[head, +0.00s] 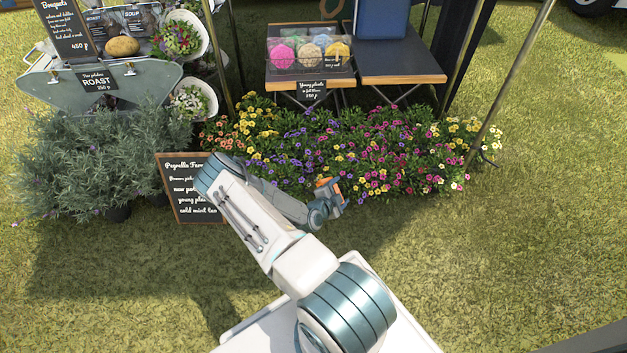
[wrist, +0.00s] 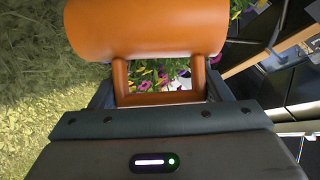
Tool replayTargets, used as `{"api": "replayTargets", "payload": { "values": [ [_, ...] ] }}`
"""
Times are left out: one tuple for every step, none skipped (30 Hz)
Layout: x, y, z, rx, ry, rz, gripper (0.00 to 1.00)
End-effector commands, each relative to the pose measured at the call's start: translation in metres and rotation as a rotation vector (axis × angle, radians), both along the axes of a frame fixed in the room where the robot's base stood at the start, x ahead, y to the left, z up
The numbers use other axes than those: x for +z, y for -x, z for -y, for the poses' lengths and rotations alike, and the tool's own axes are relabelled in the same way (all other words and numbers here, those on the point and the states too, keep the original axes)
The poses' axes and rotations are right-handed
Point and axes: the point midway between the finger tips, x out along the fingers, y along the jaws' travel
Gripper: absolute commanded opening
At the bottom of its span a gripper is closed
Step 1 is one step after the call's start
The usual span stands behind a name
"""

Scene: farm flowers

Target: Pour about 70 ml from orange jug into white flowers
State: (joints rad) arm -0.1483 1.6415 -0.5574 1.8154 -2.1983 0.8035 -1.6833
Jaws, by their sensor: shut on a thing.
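The orange jug (wrist: 145,28) fills the top of the wrist view, with its handle (wrist: 158,99) towards the camera. My gripper (wrist: 160,92) is shut on that handle. In the head view my gripper (head: 331,196) is small, at the front edge of the flower bed, with a little of the orange jug (head: 325,183) showing. The jug's mouth and contents are hidden, and I cannot tell its tilt. Whitish flowers (head: 192,101) stand in a white pot at the upper left. Other pale blooms (head: 470,128) show at the bed's right end. I cannot tell which are the task's white flowers.
A mixed flower bed (head: 390,150) lies beyond my gripper. A chalkboard sign (head: 188,200) and lavender bushes (head: 90,155) stand left. Behind the bed are folding tables (head: 400,66) and metal poles (head: 512,75). Open grass (head: 540,230) lies right.

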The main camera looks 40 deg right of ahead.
Motion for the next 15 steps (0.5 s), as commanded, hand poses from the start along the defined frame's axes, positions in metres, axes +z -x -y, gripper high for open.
{"api": "replayTargets", "payload": {
  "values": [
    [0.0017,-0.0007,0.0002,0.000,0.001,-0.004,0.31],
    [0.0020,-0.0007,0.0003,0.000,0.001,-0.009,0.31],
    [0.0025,-0.0008,0.0004,0.000,0.001,-0.015,0.31],
    [0.0029,-0.0009,0.0004,0.000,0.001,-0.019,0.31],
    [0.0034,-0.0012,0.0005,-0.001,0.000,-0.023,0.31],
    [0.0042,-0.0012,0.0006,-0.001,0.000,-0.029,0.31],
    [0.0047,-0.0015,0.0006,-0.001,0.000,-0.033,0.31],
    [0.0055,-0.0016,0.0006,-0.002,0.001,-0.039,0.31],
    [0.0063,-0.0020,0.0007,-0.001,0.001,-0.045,0.31],
    [0.0068,-0.0020,0.0008,-0.001,0.001,-0.051,0.31],
    [0.0074,-0.0020,0.0009,-0.002,0.001,-0.056,0.31],
    [0.0079,-0.0020,0.0009,-0.002,0.000,-0.064,0.31],
    [0.0086,-0.0019,0.0010,-0.003,-0.001,-0.071,0.31],
    [0.0092,-0.0020,0.0011,-0.002,0.000,-0.078,0.31],
    [0.0100,-0.0021,0.0013,-0.003,0.000,-0.086,0.31]
  ]
}}
